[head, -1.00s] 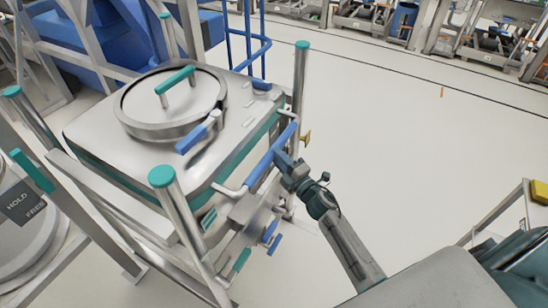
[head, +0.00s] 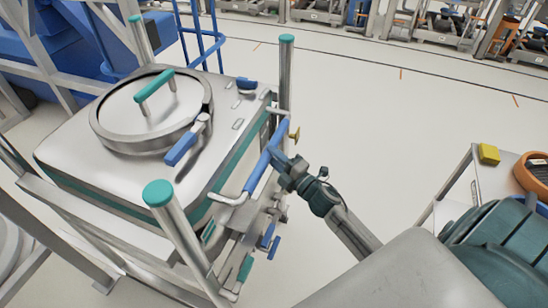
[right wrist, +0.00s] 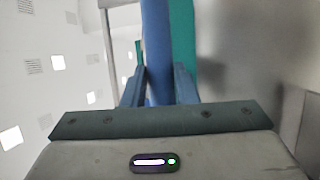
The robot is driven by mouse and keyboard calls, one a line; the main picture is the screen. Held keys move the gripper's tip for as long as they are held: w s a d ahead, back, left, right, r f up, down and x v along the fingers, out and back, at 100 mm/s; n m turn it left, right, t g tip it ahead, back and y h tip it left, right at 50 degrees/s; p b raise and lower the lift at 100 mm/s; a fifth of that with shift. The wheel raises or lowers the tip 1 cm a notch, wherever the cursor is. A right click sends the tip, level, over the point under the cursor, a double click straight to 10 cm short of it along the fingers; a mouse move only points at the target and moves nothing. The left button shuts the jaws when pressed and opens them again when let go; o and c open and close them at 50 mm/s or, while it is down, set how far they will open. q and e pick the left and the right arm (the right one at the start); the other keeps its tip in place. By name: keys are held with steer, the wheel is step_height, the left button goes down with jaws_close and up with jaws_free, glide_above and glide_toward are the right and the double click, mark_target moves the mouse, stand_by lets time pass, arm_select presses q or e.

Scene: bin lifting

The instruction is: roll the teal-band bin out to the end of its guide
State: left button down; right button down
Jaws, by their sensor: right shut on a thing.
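The teal-band bin (head: 78,172) is a grey metal box with a teal band below its top and a round lid with a teal handle. It stands at the left of the head view between teal-capped posts. A blue bar handle (head: 265,160) is on its right side. My right gripper (head: 281,160) is shut on that blue handle. The right wrist view shows the blue handle (right wrist: 157,50) between its two fingers, with the teal band (right wrist: 182,45) behind. The guide cannot be made out clearly. My left gripper is not in view.
A teal-capped post (head: 180,235) stands at the bin's front corner and another post (head: 286,75) at its far right. Blue valve levers (head: 270,240) hang low on the bin's right. A cart with a yellow block (head: 489,154) is at right. The floor between is clear.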

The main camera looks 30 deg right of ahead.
steer(key=shift+w+a+r, duration=0.25)
steer(key=shift+w+r, duration=0.05)
steer(key=shift+r, duration=0.2)
steer(key=c, duration=1.1)
jaws_free()
steer(key=shift+a, duration=0.15)
steer(key=shift+c, duration=0.2)
steer(key=shift+s+f, duration=0.1)
steer(key=b+v, duration=0.3)
steer(key=v, duration=0.8)
steer(key=shift+b, duration=0.35)
